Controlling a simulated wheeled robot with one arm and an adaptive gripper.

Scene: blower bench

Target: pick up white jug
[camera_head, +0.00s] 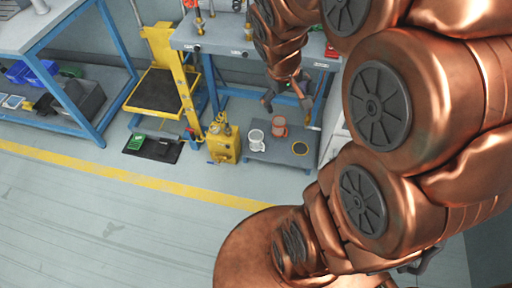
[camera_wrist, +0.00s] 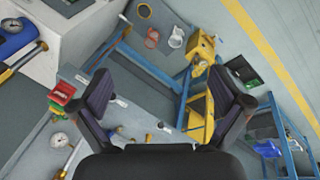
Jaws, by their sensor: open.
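The white jug (camera_head: 256,140) stands on a low grey platform (camera_head: 276,155) near the floor, next to an orange jug (camera_head: 279,126). In the wrist view the white jug (camera_wrist: 176,38) is small near the top, with the orange jug (camera_wrist: 151,38) to its left. My gripper (camera_head: 286,102) is open and empty, above and apart from the jugs in the head view. In the wrist view its two dark fingers (camera_wrist: 163,90) are spread wide, with the jug beyond them. Nothing hides the white jug in either view.
A yellow machine (camera_head: 222,142) stands just left of the white jug. A blue-legged bench (camera_head: 215,38) with fittings is behind, beside a yellow lift frame (camera_head: 160,92). A dark ring (camera_head: 299,148) lies right on the platform. The floor in front (camera_head: 110,215) is clear.

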